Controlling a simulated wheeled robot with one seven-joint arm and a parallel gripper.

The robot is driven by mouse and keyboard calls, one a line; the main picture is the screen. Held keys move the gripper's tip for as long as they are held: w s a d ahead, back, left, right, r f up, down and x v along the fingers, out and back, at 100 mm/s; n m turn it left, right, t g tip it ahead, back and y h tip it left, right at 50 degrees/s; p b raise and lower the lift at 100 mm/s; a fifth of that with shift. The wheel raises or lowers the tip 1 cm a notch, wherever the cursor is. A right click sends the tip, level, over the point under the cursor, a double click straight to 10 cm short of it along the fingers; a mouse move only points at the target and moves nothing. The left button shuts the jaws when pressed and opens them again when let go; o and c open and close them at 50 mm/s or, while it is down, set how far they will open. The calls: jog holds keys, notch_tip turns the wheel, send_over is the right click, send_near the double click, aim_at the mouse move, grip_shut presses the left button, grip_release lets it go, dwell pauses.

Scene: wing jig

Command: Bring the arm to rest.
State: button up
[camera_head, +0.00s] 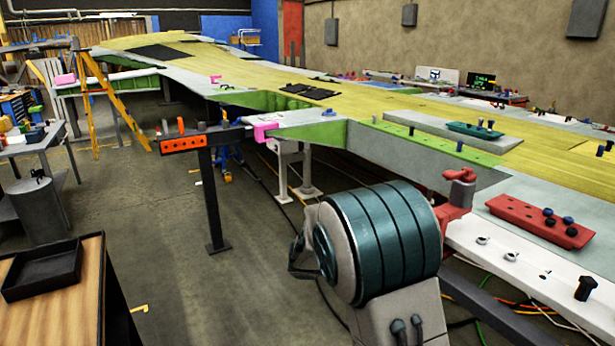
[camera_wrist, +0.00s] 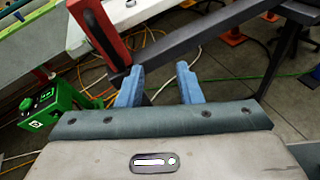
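My gripper (camera_wrist: 159,82) shows in the wrist view as two blue fingers that stand apart with a gap between them. Nothing is held in the gap. A red slotted bar (camera_wrist: 98,32) lies close beyond the left finger; I cannot tell if they touch. In the head view a large part of my arm, teal and grey, fills the lower middle in front of the wing jig. My fingers cannot be made out in the head view.
The long wing (camera_head: 245,72) runs along the right. A red tray (camera_head: 520,212) and a green tray (camera_head: 470,129) lie on it. A red clamp (camera_head: 459,190) stands near my arm. A dark beam (camera_wrist: 225,42) crosses the wrist view. Cables cover the floor; open floor lies left.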

jog(key=s+m+g+y, duration=0.2)
jog(key=s+m+y, duration=0.6)
jog(key=s, duration=0.6)
jog(key=s+a+m+t+y, duration=0.3)
jog(key=s+a+m+y, duration=0.3)
jog(key=s+a+m, duration=0.2)
jog(key=shift+s+m+y, duration=0.3)
jog(key=shift+s+m, duration=0.2)
jog(key=shift+s, duration=0.1)
jog(key=shift+a+r, duration=0.1)
